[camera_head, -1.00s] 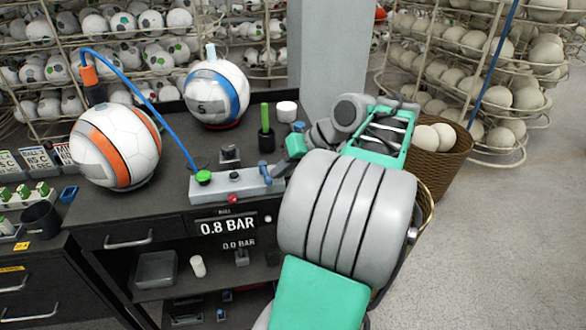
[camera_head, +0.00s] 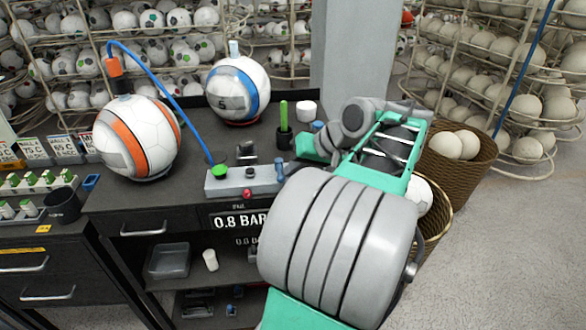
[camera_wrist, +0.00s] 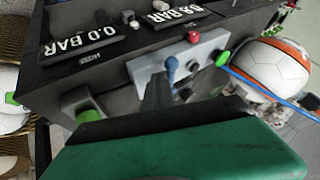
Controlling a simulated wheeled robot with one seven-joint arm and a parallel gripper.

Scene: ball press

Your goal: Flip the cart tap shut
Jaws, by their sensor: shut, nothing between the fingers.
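The tap is a small blue lever (camera_head: 280,168) at the right end of the grey block on the black cart. In the wrist view its rounded blue end (camera_wrist: 172,64) stands out from the block, a little above the fingertips. My gripper (camera_wrist: 159,88) is shut and empty, with its dark fingers pointing at the block beside the lever. I cannot tell whether they touch it. In the head view my arm hides much of the gripper. The grey block (camera_head: 232,184) also carries a green button (camera_head: 220,173) and a red knob (camera_head: 247,194).
An orange-striped ball (camera_head: 138,137) and a blue-striped ball (camera_head: 238,90) stand on the cart. A blue hose (camera_head: 165,88) arches to the block. A green-topped stick (camera_head: 284,118) and a white cup (camera_head: 306,111) stand behind it. A wicker basket (camera_head: 456,178) is at right.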

